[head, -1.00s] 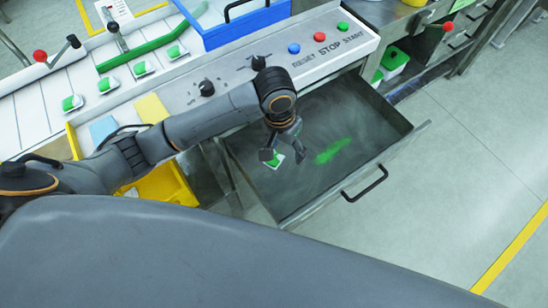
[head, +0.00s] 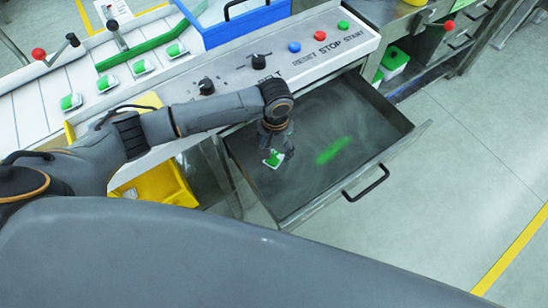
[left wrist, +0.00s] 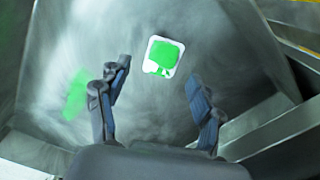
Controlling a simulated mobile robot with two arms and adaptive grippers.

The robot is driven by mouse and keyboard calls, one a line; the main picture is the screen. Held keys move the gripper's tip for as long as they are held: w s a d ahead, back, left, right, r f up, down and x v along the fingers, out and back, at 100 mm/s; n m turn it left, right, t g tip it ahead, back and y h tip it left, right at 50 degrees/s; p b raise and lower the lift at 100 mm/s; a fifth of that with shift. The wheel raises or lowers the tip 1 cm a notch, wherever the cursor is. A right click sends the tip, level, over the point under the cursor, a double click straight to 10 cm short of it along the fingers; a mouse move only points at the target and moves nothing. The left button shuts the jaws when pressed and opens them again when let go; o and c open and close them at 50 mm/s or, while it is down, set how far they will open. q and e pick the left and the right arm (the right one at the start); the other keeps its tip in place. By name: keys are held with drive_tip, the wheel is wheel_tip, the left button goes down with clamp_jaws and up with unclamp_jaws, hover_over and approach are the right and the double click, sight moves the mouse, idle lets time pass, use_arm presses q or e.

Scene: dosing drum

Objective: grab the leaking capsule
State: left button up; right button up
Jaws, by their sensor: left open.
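The leaking capsule, white with a green middle (head: 272,159), lies on the floor of the open metal drawer (head: 300,196). It also shows in the left wrist view (left wrist: 163,57), beyond the fingertips, with green broken across its lower edge. My left gripper (head: 276,150) is inside the drawer area, right by the capsule and pointing down. In the left wrist view my left gripper (left wrist: 156,88) is open and empty, its two fingers apart with the capsule ahead of the gap. A green smear (head: 333,150) lies on the drawer floor to the right. My right gripper is not in view.
The drawer walls surround the gripper, with a black handle (head: 365,182) at the front. A control panel (head: 310,45) with knobs and buttons stands above. Several other capsules (head: 142,67) lie on the white conveyor at left. A yellow bin (head: 160,187) stands left of the drawer.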

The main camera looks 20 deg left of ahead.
sight(274, 158)
use_arm(q)
drive_tip(key=f, duration=0.4)
drive_tip(key=shift+a+f, duration=0.1)
drive_tip(key=shift+a, duration=0.1)
drive_tip(key=c, duration=0.8)
drive_tip(key=shift+c, duration=0.2)
drive_tip(key=shift+r, duration=0.2)
